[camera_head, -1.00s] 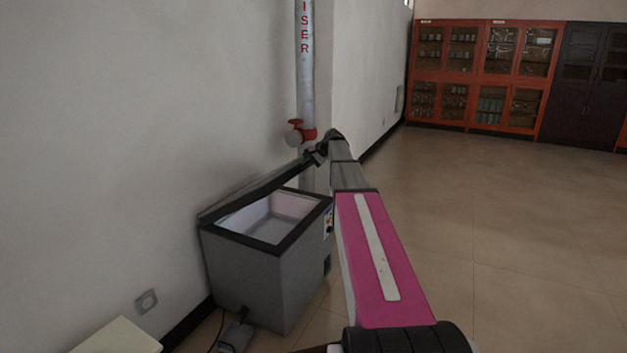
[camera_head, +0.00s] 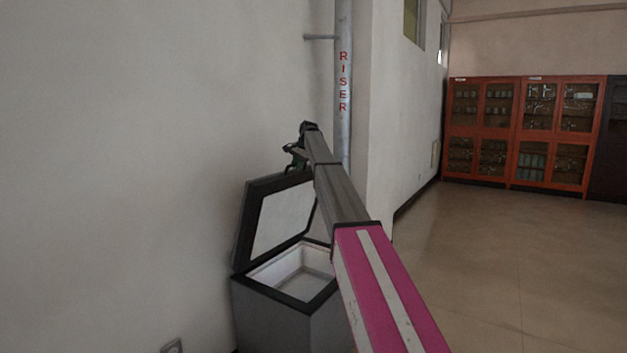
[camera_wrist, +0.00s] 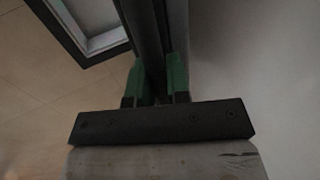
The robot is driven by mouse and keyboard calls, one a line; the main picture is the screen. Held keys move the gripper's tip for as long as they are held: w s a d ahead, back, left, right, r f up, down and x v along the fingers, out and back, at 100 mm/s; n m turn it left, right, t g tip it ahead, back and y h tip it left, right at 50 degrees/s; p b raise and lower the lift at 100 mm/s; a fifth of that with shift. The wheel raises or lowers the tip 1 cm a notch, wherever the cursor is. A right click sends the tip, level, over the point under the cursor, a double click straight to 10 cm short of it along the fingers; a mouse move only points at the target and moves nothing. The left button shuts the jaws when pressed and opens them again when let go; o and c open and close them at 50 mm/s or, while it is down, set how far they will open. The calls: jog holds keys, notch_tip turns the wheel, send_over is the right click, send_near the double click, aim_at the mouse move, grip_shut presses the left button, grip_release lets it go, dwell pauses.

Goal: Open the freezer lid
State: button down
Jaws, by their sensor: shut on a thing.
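The freezer (camera_head: 262,315) is a grey chest with a dark rim against the wall, in the lower middle of the head view. Its lid (camera_head: 243,222) stands raised at a steep angle, showing a pale inner panel. The white inside of the freezer is visible. My gripper (camera_head: 293,157) is at the lid's upper edge. In the wrist view my gripper (camera_wrist: 158,85) has its green fingers on both sides of the dark lid edge (camera_wrist: 148,40), shut on it. A corner of the freezer's rim (camera_wrist: 85,52) shows at the upper left there. My arm hides the freezer's right side.
A grey riser pipe (camera_head: 343,90) runs up the wall corner behind my arm. The wall is close behind the lid. Red-framed cabinets (camera_head: 520,130) stand far back at the right. Open tiled floor (camera_head: 480,250) lies to the right.

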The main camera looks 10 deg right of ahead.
jog(key=w+a+r, duration=0.2)
jog(key=w+a, duration=0.2)
jog(key=a, duration=0.1)
jog(key=shift+w, duration=0.3)
jog(key=c, duration=1.1)
grip_release()
jog(key=shift+r, duration=0.15)
jog(key=v, duration=1)
jog(key=shift+r, duration=0.2)
jog(key=shift+s+d+f, duration=0.1)
jog(key=shift+d, duration=0.05)
